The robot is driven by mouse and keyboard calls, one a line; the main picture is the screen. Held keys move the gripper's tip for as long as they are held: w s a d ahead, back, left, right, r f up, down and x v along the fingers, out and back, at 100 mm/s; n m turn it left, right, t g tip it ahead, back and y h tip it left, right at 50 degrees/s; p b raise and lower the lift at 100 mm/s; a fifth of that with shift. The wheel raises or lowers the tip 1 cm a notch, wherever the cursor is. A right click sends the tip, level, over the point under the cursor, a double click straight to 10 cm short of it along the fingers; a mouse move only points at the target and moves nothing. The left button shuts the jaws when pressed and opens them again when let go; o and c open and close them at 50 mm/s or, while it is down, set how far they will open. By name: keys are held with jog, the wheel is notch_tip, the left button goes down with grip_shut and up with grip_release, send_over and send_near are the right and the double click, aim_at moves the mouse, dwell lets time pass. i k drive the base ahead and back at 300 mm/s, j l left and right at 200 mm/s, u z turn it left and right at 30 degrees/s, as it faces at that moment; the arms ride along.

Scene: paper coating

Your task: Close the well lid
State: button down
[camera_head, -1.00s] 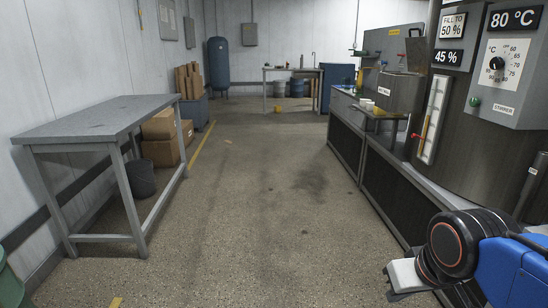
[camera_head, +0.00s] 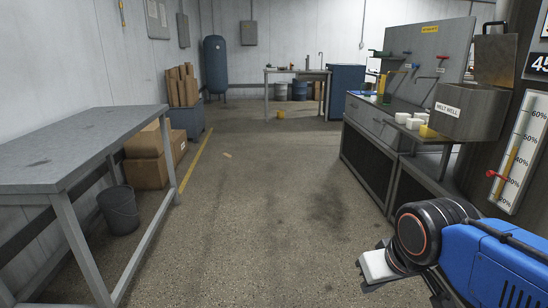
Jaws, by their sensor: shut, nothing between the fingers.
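The well is a dark grey metal box (camera_head: 468,112) with a white label that seems to read "MELT WELL". It stands on the counter at the right. Its lid (camera_head: 495,60) stands upright at the back of the box, so the well is open. Its inside is hidden from this angle. My gripper (camera_head: 368,275) is at the lower right, low in front of the counter and well apart from the lid. It is shut and empty; its fingertips show only in part.
White cups (camera_head: 408,119) and a yellow cup (camera_head: 427,132) stand left of the well. A level gauge (camera_head: 518,155) with a red valve is at the right edge. A grey table (camera_head: 80,150) stands at left. The floor (camera_head: 260,220) between is clear.

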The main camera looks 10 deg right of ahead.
aim_at(495, 56)
jog(key=i+z, duration=0.1)
jog(key=i, duration=0.75)
jog(key=i+j+z, duration=0.1)
jog(key=i, duration=0.75)
jog(key=j, duration=0.1)
